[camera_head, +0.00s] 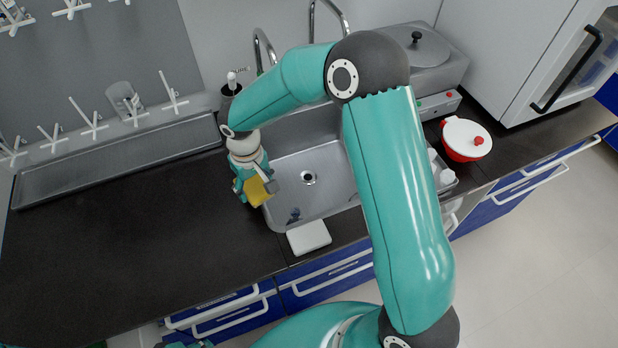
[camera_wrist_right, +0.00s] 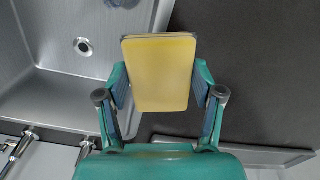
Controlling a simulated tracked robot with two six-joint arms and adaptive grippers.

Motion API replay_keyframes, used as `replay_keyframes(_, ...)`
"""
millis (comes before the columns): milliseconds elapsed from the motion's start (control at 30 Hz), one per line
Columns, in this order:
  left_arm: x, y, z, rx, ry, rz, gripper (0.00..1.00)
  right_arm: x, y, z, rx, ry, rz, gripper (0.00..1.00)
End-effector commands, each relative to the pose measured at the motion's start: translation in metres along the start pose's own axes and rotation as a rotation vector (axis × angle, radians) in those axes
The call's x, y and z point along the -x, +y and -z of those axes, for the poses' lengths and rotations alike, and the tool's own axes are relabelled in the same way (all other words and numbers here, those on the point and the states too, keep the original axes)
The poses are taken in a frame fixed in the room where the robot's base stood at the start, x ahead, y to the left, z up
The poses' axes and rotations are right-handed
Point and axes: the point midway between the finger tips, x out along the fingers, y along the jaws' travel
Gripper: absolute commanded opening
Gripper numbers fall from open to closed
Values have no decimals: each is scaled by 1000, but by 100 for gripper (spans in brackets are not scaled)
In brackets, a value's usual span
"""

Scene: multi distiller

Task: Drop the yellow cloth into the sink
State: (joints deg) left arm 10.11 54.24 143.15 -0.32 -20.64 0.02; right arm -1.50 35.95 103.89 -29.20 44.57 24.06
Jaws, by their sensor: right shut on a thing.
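The yellow cloth (camera_head: 257,191) is a flat, stiff-looking yellow pad; it also shows in the right wrist view (camera_wrist_right: 160,75). My right gripper (camera_head: 254,184) is shut on it, with one finger on each side of the pad. The gripper holds the cloth at the left edge of the sink, by the dark counter. The metal sink (camera_head: 325,195) has a round drain in its basin and also shows at the left of the right wrist view (camera_wrist_right: 60,85). My right arm hides part of the sink. My left gripper is not in view.
The dark counter (camera_head: 130,235) left of the sink is bare. A white block (camera_head: 309,237) lies at the sink's front edge. Two taps (camera_head: 262,45) rise behind the sink. A red pot with a white lid (camera_head: 466,139) and a metal device (camera_head: 415,60) stand to the right.

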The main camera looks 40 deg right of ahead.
Motion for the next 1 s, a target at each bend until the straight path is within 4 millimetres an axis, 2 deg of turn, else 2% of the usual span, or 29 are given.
replay_keyframes(300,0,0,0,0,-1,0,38,0,-5,4,11,1,0,38)
replay_keyframes(367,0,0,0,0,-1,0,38,0,-2,5,2,1,0,38)
replay_keyframes(467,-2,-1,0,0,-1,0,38,0,14,9,-42,0,1,38)
replay_keyframes(567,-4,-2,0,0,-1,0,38,0,46,17,-125,0,3,38)
replay_keyframes(800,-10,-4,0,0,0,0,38,4,152,23,-387,0,3,38)
replay_keyframes(900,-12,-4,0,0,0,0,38,6,187,19,-471,-1,2,38)
replay_keyframes(1000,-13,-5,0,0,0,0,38,8,210,15,-525,-2,1,38)
